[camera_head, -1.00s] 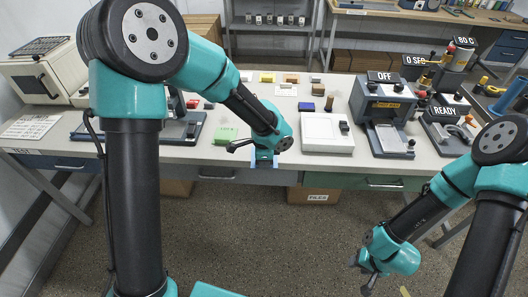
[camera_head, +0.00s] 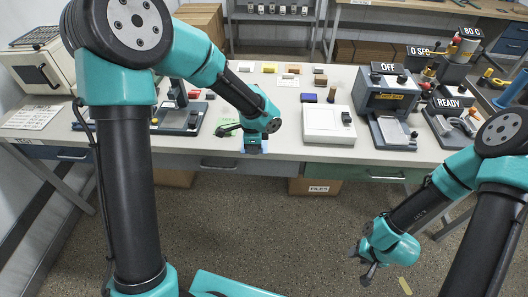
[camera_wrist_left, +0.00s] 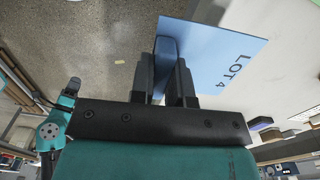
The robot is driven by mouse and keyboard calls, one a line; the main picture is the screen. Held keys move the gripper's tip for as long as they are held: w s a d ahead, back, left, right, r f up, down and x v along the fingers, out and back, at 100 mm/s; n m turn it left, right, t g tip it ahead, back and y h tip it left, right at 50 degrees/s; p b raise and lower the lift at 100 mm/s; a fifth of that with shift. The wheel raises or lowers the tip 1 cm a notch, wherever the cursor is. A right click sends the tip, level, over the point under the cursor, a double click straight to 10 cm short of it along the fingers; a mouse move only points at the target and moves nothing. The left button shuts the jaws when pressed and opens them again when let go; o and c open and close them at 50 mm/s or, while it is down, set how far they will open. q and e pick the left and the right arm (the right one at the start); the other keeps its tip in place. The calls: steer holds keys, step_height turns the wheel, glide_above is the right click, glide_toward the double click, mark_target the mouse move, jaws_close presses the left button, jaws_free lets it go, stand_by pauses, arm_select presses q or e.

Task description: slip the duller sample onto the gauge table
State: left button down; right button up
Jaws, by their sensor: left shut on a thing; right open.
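My left gripper (camera_head: 254,140) is above the table's front edge, shut on a light blue sheet. In the left wrist view the sheet (camera_wrist_left: 225,55) is flat and marked "LOT 4", pinched at one edge between the fingers (camera_wrist_left: 168,85). In the head view the gripper mostly hides it. A green sheet (camera_head: 226,126) lies on the table just left of the gripper, partly covered. A white flat-topped unit (camera_head: 325,120) with a dark knob stands to the right. I cannot tell which unit is the gauge table. My right gripper (camera_head: 367,270) is open and empty, low over the floor.
Right of the white unit stand a machine marked "OFF" (camera_head: 388,92) and a device marked "READY" (camera_head: 452,112). A dark-based press (camera_head: 180,117) stands at the left. Small coloured blocks sit at the back. Bare tabletop (camera_head: 283,137) lies between gripper and white unit.

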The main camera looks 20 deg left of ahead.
mark_target(172, 126)
arm_select(q)
steer(key=a, duration=0.6)
steer(key=w+a, duration=0.1)
steer(key=a, duration=0.5)
steer(key=w+a, duration=0.1)
steer(key=a, duration=0.5)
steer(key=shift+a+r, duration=0.25)
steer(key=shift+r, duration=0.15)
steer(key=shift+m, duration=0.4)
steer(key=s+a, duration=0.1)
steer(key=a, duration=0.4)
steer(key=s+a, duration=0.2)
steer(key=a, duration=0.4)
steer(key=s+a+r, duration=0.1)
steer(key=a, duration=0.4)
steer(key=shift+s+a+r, duration=0.1)
steer(key=shift+s+a, duration=0.05)
steer(key=shift+a, duration=0.05)
steer(key=shift+f, duration=0.2)
steer(key=shift+f, duration=1.9)
steer(key=shift+w+a, duration=0.3)
steer(key=shift+w, duration=1.1)
steer(key=shift+w+a, duration=0.25)
steer(key=shift+w, duration=1.2)
steer(key=shift+w+a, duration=0.3)
steer(key=shift+w, duration=1.1)
steer(key=shift+f, duration=0.3)
